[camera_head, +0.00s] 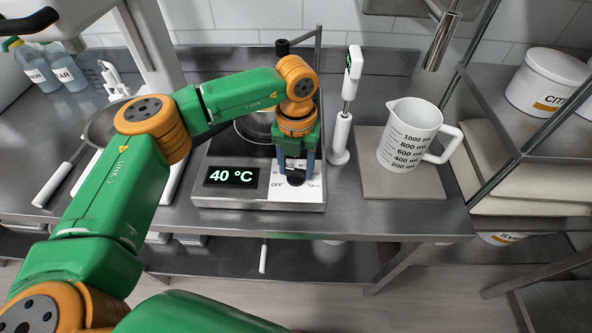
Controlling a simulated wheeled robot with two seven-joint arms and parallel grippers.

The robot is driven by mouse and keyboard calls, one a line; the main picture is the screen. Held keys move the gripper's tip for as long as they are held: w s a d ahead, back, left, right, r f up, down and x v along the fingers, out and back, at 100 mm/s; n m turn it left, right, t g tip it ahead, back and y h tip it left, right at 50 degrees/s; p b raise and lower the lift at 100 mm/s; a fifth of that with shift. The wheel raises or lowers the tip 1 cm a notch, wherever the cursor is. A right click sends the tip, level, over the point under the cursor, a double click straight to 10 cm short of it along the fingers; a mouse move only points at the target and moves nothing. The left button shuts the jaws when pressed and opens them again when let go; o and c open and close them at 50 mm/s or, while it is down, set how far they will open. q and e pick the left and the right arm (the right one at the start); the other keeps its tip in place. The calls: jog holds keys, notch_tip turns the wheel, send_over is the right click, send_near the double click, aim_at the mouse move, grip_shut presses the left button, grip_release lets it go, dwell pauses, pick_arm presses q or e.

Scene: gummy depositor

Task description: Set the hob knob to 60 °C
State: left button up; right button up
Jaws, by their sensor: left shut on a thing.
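The hob (202,185) stands on the steel counter near its front edge. Its display (231,177) reads 40 °C. The dark hob knob (295,179) is on the white panel right of the display, with an OFF mark to its lower left. My left gripper (296,172) reaches down from above and is shut on the knob, with a finger on each side. The fingers hide part of the knob, so its pointer cannot be read. My right gripper is not in view.
A measuring jug (407,135) stands on a grey mat (375,185) right of the hob. A thermometer (352,72) stands upright in a white holder (340,138) close to the hob's right side. A pan (103,125) is at the left. Shelves with a white tub (546,80) are at the right.

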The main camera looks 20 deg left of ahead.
pick_arm(q)
jog(key=m+b, duration=0.1)
jog(key=m, duration=0.1)
jog(key=shift+f+m, duration=0.1)
jog(key=shift+m, duration=0.3)
jog(key=m+b, duration=0.1)
jog(key=m, duration=0.1)
jog(key=shift+m, duration=0.4)
jog(key=m+b, duration=0.1)
jog(key=m, duration=0.4)
jog(key=shift+r+b, duration=0.2)
jog(key=shift+b, duration=0.15)
jog(key=shift+m, duration=0.3)
jog(key=o, duration=1.4)
jog(key=shift+c, duration=0.2)
